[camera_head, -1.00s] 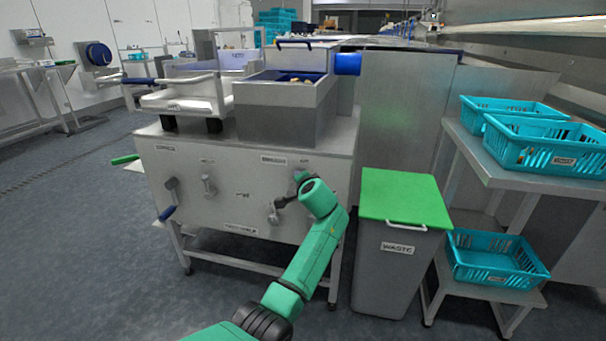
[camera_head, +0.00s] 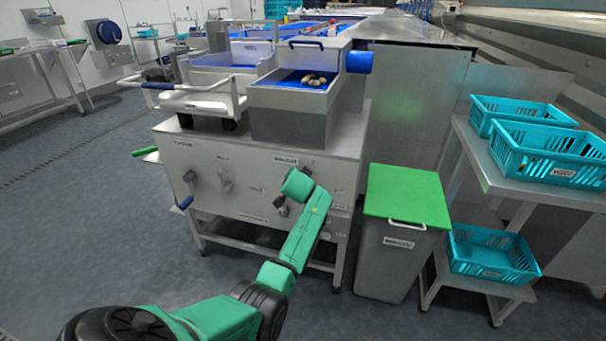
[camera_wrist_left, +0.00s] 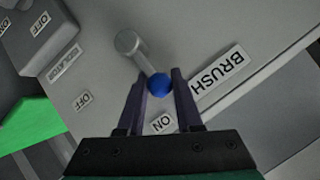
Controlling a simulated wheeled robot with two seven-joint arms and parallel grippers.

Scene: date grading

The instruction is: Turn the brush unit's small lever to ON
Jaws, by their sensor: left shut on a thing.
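The brush unit's small lever shows in the left wrist view, with a round grey pivot (camera_wrist_left: 128,42) and a blue knob (camera_wrist_left: 159,84). The lever points away from the OFF label (camera_wrist_left: 83,100) and roughly toward the ON label (camera_wrist_left: 162,123). The BRUSH label (camera_wrist_left: 220,80) is beside the knob. My left gripper (camera_wrist_left: 158,76) is shut on the lever, its two dark fingers on either side of the blue knob. In the head view my green left arm reaches the right part of the machine's front panel (camera_head: 240,195); the wrist mostly hides the lever there. My right gripper is out of view.
A grey box (camera_wrist_left: 38,35) with its own ON and OFF labels is near the lever. A waste bin (camera_head: 390,262) with a green lid stands right of the panel. Teal crates (camera_head: 545,150) fill the shelves at right. Open floor (camera_head: 90,220) lies at left.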

